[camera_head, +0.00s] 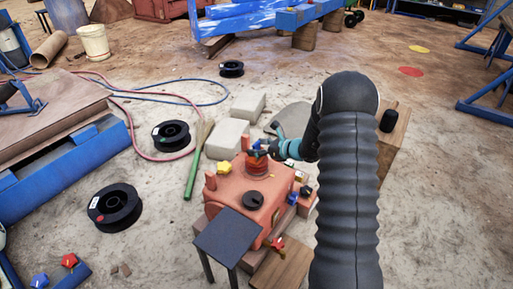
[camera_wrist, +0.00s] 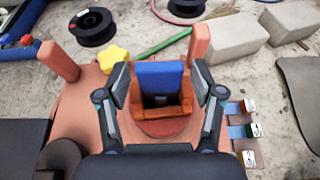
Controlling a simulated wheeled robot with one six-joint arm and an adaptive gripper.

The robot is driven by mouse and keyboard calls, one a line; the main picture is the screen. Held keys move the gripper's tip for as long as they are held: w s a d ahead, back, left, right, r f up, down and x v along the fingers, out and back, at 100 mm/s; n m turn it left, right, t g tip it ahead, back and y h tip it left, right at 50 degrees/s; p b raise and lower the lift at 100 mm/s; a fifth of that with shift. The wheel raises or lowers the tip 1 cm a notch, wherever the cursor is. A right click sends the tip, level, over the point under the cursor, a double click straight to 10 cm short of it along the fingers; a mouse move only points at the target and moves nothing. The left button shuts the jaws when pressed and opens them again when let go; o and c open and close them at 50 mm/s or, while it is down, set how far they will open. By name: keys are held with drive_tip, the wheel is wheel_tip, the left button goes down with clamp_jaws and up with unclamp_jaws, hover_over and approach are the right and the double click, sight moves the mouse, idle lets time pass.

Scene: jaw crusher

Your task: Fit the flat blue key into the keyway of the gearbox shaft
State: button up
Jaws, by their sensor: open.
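The red gearbox (camera_head: 240,205) stands on the ground in the middle of the head view. Its orange-red shaft (camera_wrist: 172,112) rises from a round red seat in the wrist view. The flat blue key (camera_wrist: 160,76) stands upright at the shaft, its lower part among the orange walls. I cannot tell how deep it sits in the keyway. My gripper (camera_wrist: 160,90) is open, one finger on each side of the key and shaft, with gaps visible.
Two orange posts (camera_wrist: 58,61) (camera_wrist: 199,46) flank the shaft. A yellow star-shaped knob (camera_wrist: 115,59) is behind left, and small labelled blocks (camera_wrist: 254,130) are at right. A dark table (camera_head: 229,236) stands in front. Pale blocks (camera_head: 227,139) and a green-handled broom (camera_head: 195,165) lie behind.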

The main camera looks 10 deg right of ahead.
drive_tip(key=v, duration=1.1)
drive_tip(key=s+a+r+n+g+h, duration=0.1)
drive_tip(key=s+a+r+n+g, duration=0.2)
drive_tip(key=s+a+r+n, duration=0.4)
drive_tip(key=s+a+r+n+g+h, duration=0.1)
drive_tip(key=s+a+r+n+g, duration=0.2)
drive_tip(key=s+a+r+n, duration=0.5)
drive_tip(key=s+d+r+n+h, duration=0.1)
drive_tip(key=s+d+n+h, duration=0.1)
drive_tip(key=s+n, duration=0.2)
drive_tip(key=s+d+r+n+t+h, duration=0.1)
drive_tip(key=s+d+n+h, duration=0.2)
drive_tip(key=s, duration=0.7)
drive_tip(key=s+d+r+n+t+h, duration=0.1)
drive_tip(key=s+d+r+n+h, duration=0.1)
drive_tip(key=s+n, duration=0.3)
drive_tip(key=shift+s+d+h, duration=0.2)
drive_tip(key=shift+s+h, duration=0.1)
drive_tip(key=shift+s, duration=0.65)
